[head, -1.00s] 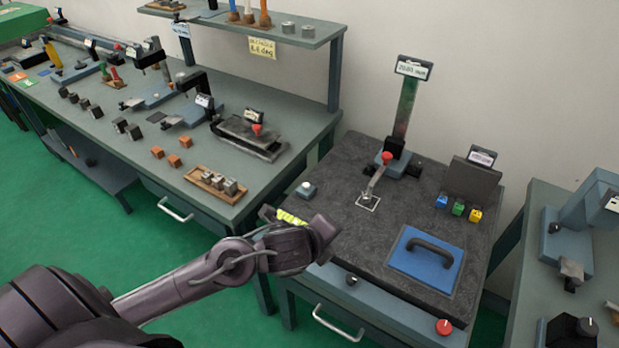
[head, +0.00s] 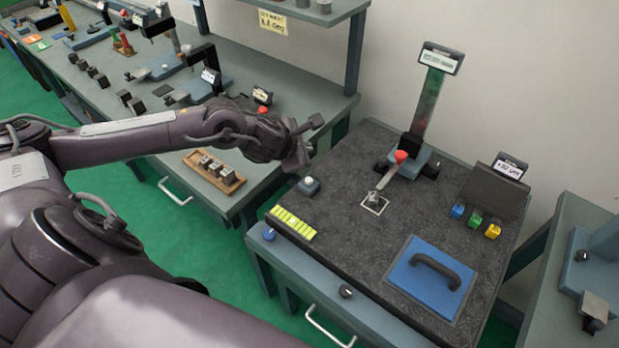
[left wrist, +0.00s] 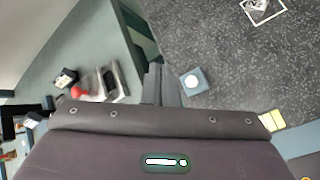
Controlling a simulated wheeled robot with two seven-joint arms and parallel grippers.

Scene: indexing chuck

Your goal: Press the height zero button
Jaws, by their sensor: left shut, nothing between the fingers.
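A small grey-blue box with a round white button (head: 309,185) on top sits at the left corner of the dark granite plate (head: 340,235). I take it for the height zero button, though no label on it is readable. It also shows in the left wrist view (left wrist: 193,81), right of my fingers. My left gripper (head: 304,146) is shut and empty, above and behind the button in the head view, apart from it. The height gauge (head: 427,105) stands at the back of the plate, with a display on top and a red knob. My right gripper is not seen.
A yellow-green strip (head: 293,223) lies on the plate's front left edge. A blue pad with a black handle (head: 436,270) and several coloured blocks (head: 475,219) are further right. A wooden tray of metal blocks (head: 214,171) is on the left bench.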

